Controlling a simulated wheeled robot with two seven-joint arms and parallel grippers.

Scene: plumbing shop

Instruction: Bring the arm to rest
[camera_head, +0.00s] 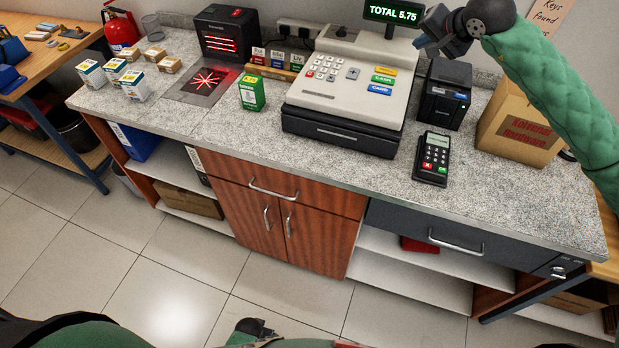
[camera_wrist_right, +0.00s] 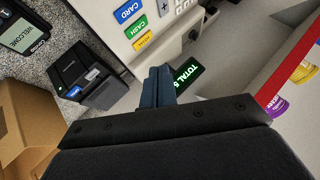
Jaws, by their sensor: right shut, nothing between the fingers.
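My right arm comes in from the right in the head view in a green quilted sleeve. My right gripper (camera_head: 430,46) is up in the air over the counter's back right part, beside the price display (camera_head: 393,11) reading "TOTAL 5.75". In the right wrist view its two dark blue fingers (camera_wrist_right: 158,84) are together with nothing between them. Behind them show the cash register's coloured keys and the display.
The grey speckled counter (camera_head: 330,165) carries the cash register (camera_head: 350,80), card terminal (camera_head: 432,158), black printer (camera_head: 445,93), cardboard box (camera_head: 520,125), scanner (camera_head: 226,35) and green-yellow box (camera_head: 251,92). Several small boxes (camera_head: 112,70) stand at left.

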